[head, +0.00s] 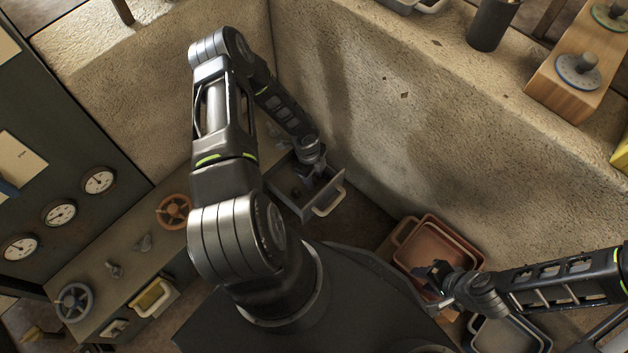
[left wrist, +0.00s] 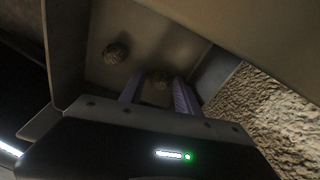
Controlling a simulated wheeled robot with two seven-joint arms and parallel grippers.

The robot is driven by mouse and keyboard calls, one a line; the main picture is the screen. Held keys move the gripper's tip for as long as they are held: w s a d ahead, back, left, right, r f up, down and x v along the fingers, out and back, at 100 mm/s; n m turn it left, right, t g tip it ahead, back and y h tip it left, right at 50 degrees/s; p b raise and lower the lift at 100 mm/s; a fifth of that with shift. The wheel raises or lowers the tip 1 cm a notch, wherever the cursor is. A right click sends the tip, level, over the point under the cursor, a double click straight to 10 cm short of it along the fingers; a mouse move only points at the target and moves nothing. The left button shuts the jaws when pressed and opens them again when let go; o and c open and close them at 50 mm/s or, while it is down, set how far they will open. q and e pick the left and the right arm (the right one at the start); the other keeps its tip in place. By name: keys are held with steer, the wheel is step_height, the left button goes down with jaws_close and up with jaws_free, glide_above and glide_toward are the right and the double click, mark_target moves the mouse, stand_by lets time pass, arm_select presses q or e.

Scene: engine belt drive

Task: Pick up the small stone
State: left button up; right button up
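Two roundish brown stones lie in a grey open drawer in the left wrist view. One stone (left wrist: 116,53) lies to the left, apart from my gripper. The other stone (left wrist: 160,80) shows between the two fingers of my left gripper (left wrist: 158,94), with a gap on either side. The stones look alike in size, and I cannot tell for sure which is smaller. In the head view my left gripper (head: 304,184) reaches down into the drawer (head: 290,204) and hides much of its inside. My right gripper (head: 432,275) is over a reddish tray; its fingers are too small to read.
The drawer's walls stand close around my left gripper, with a rough stone wall (head: 400,120) beside it. The reddish tray (head: 455,240) and a grey tray (head: 510,335) are at the lower right. A bench with a red valve wheel (head: 173,211) stands at the left.

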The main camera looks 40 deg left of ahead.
arm_select(q)
steer(key=shift+c, duration=0.5)
jaws_close()
